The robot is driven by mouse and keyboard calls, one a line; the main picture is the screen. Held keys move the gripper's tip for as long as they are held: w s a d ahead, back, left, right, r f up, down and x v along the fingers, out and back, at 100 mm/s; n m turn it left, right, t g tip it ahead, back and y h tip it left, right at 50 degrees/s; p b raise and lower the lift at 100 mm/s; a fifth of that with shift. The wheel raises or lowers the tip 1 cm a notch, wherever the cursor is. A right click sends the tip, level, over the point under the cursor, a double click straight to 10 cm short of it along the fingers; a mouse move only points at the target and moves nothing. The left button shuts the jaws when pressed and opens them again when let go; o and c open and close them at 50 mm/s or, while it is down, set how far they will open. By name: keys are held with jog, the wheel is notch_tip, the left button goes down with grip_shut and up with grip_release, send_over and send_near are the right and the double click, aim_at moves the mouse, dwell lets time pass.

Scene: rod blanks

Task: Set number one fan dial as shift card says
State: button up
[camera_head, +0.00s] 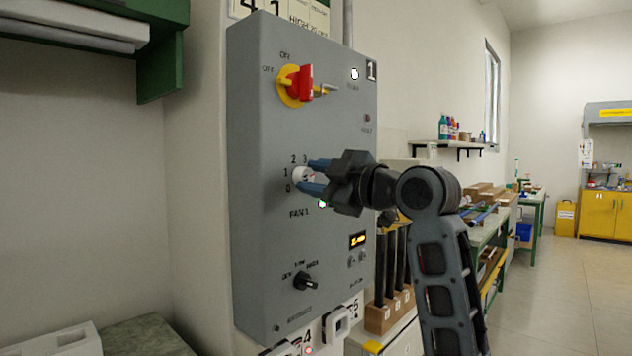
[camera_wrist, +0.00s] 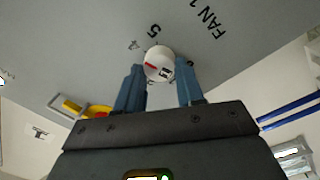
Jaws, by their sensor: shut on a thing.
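The FAN 1 dial (camera_head: 302,174) is a small white round knob on the grey control panel (camera_head: 255,130), with 0, 1, 2 and 3 legible around its left and top; the rest is hidden by my gripper. My gripper (camera_head: 311,176) is shut on this dial, its two blue fingers on either side of it. In the wrist view the dial (camera_wrist: 159,62) shows between the fingertips (camera_wrist: 160,80), with a red mark on its face. I cannot tell which number the mark meets. No legible shift card setting shows; a sign (camera_head: 300,14) above the panel is cut off.
A red and yellow switch (camera_head: 299,84) is above the dial, and a black selector (camera_head: 305,281) and lit display (camera_head: 357,240) are below. A rack of dark rods (camera_head: 392,275) stands behind my arm. The floor (camera_head: 570,290) at right is clear.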

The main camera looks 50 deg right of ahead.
jog(key=o, duration=1)
jog(key=shift+o, duration=0.2)
jog(key=s, duration=0.7)
jog(key=shift+s+f+b, duration=0.2)
jog(key=shift+s+b, duration=0.15)
jog(key=shift+s, duration=0.05)
